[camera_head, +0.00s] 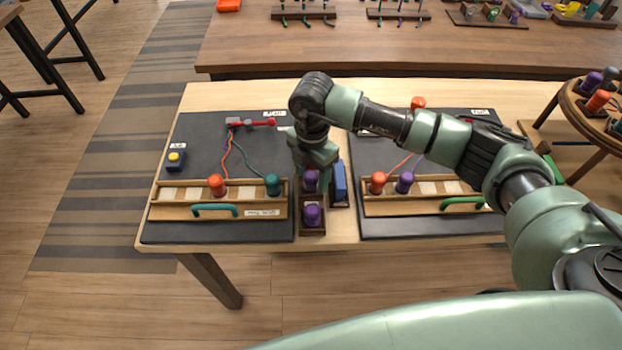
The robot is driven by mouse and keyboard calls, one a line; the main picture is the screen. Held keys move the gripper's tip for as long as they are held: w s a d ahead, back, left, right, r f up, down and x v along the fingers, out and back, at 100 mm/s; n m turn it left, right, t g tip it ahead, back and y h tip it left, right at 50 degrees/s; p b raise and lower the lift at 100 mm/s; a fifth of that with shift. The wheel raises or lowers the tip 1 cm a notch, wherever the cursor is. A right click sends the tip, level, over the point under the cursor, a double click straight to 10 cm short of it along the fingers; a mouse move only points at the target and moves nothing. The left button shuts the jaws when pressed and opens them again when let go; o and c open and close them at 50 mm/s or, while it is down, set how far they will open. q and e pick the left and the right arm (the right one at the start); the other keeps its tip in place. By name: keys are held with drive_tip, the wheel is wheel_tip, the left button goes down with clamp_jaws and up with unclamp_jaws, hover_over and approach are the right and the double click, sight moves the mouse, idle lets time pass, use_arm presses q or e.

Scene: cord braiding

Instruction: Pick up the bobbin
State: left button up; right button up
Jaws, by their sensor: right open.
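A purple bobbin (313,215) stands in a small dark wooden box (312,230) between the two braiding boards. A second purple bobbin (310,181) stands just behind it, partly hidden by my right gripper (311,172), which points down over it. The jaws are open; whether the fingers straddle this bobbin is hard to tell. The left board's wooden tray (165,207) holds an orange bobbin (217,185) and a teal bobbin (273,184) with cords. The right board's tray holds an orange bobbin (377,183) and a purple bobbin (404,182). My left gripper does not show.
A blue block (339,184) stands right beside the gripper. A blue box with a yellow button (175,159) lies on the left board. A round stand (573,103) with bobbins is at the right. A back table (400,52) carries racks.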

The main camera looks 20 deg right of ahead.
drive_tip(key=shift+r, duration=0.1)
clamp_jaws()
